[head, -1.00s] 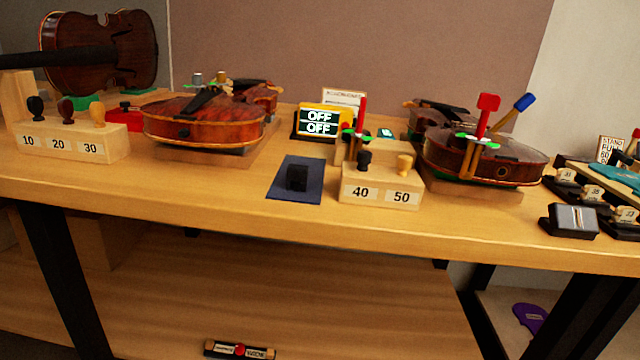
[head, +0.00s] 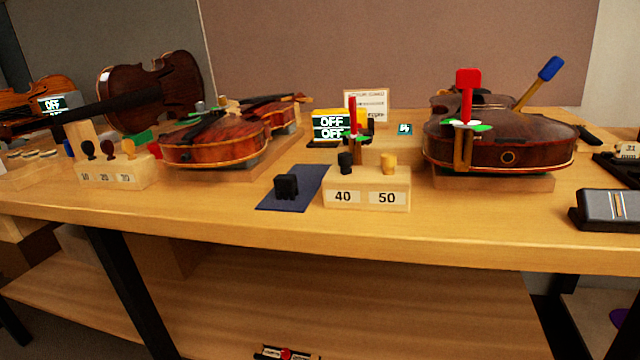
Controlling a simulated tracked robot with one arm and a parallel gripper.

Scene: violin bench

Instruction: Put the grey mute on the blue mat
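The dark blue mat (head: 312,178) lies flat on the bench top near its front edge, left of the wooden block marked 40 and 50. A small black block (head: 286,187) stands on the mat. A small grey piece (head: 199,107) shows at the left reddish violin, beside a small gold piece (head: 223,102); it may be the grey mute, but it is too small to be sure. What it rests on I cannot tell.
The block marked 40 and 50 (head: 366,197) holds black and yellow pegs beside the mat. The reddish violin (head: 215,144) and a darker violin with a red clamp (head: 495,145) flank it. An OFF display (head: 331,126) stands behind. Clear bench lies left of the mat.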

